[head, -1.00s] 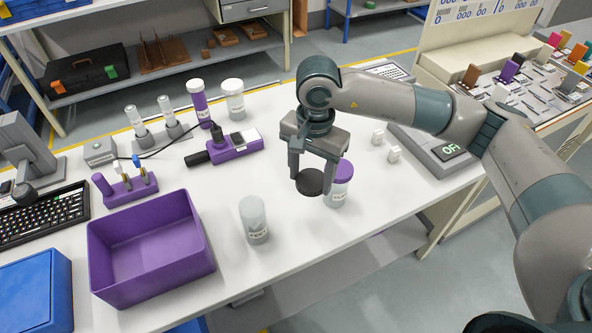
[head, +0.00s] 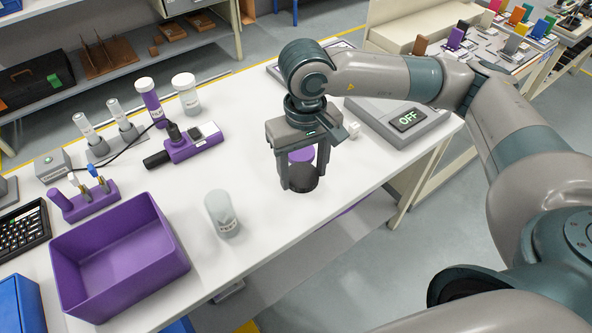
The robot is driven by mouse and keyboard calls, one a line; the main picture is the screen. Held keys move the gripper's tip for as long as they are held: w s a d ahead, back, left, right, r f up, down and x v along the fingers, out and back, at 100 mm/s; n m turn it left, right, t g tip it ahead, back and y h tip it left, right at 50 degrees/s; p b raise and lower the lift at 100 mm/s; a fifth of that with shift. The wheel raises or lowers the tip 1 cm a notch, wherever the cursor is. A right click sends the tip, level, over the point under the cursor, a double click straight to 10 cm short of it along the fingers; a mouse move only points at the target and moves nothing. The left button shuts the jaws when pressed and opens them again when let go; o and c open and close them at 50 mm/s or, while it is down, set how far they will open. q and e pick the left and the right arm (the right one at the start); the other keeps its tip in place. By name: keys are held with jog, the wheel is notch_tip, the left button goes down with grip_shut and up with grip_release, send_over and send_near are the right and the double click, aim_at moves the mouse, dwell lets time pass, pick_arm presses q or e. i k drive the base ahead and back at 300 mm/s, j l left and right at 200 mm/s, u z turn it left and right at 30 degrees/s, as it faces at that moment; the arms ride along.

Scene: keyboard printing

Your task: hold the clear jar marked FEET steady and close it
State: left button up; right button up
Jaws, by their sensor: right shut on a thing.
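The clear jar (head: 222,213) stands upright on the white table, to the right of the purple bin. It has no lid on, and its small label is too blurred to read surely. My left gripper is not in view.
The purple bin (head: 172,240) stands close to the left of the clear jar. A purple device (head: 190,145) and capped tubes (head: 151,98) are farther back. The table's front edge runs close by the jar.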

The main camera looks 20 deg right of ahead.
aim_at(218, 204)
jog(key=l+u, duration=0.25)
jog(key=l, duration=0.15)
jog(key=k+l+u, duration=0.1)
jog(key=l+u, duration=0.15)
jog(key=k+l+u, duration=0.1)
jog(key=l+u, duration=0.15)
jog(key=l, duration=0.25)
jog(key=k+l+u, duration=0.2)
jog(key=l, duration=0.15)
jog(key=i, duration=0.1)
